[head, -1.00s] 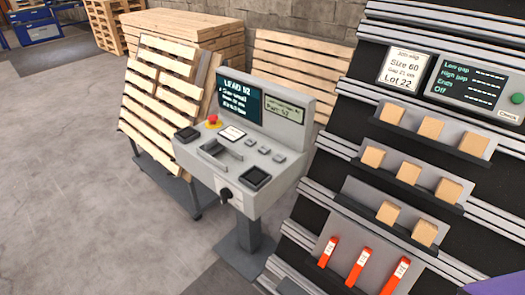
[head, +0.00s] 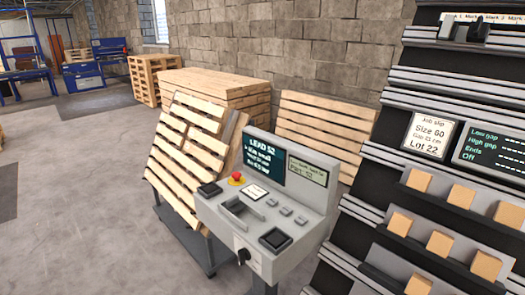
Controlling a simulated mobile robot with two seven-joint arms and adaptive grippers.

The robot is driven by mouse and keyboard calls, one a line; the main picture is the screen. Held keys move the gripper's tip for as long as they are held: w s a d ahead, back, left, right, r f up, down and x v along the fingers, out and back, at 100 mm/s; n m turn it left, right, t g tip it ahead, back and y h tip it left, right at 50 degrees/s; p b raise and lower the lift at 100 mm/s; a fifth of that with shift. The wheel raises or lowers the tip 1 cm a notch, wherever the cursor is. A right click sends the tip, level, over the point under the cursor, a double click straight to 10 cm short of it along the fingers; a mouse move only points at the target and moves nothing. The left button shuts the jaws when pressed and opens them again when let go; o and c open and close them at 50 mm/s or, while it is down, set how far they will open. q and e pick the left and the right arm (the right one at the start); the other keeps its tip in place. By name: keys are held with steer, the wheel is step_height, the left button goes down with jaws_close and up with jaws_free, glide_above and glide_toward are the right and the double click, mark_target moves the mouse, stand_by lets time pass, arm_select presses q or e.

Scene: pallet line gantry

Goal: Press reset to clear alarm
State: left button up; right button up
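A grey control console (head: 222,222) stands in the lower middle of the head view. Its dark screen (head: 264,164) reads "LEAD 52" with smaller, blurred lines. A smaller greenish display (head: 306,171) is beside it. On the panel are a red mushroom button (head: 236,178) on a yellow base, a white label (head: 256,192), several small grey buttons (head: 286,211), and two black square pads (head: 210,189). A black rotary knob (head: 243,256) is on the front face. No button's lettering is readable, so I cannot tell which is reset. Neither of my grippers is in view.
A slatted pallet (head: 190,145) leans on a cart left of the console. Stacked pallets (head: 225,88) stand behind. At right, a dark rack holds wooden blocks (head: 439,243), a job slip (head: 430,134) and a green-text screen (head: 490,144). The floor (head: 85,200) at left is clear.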

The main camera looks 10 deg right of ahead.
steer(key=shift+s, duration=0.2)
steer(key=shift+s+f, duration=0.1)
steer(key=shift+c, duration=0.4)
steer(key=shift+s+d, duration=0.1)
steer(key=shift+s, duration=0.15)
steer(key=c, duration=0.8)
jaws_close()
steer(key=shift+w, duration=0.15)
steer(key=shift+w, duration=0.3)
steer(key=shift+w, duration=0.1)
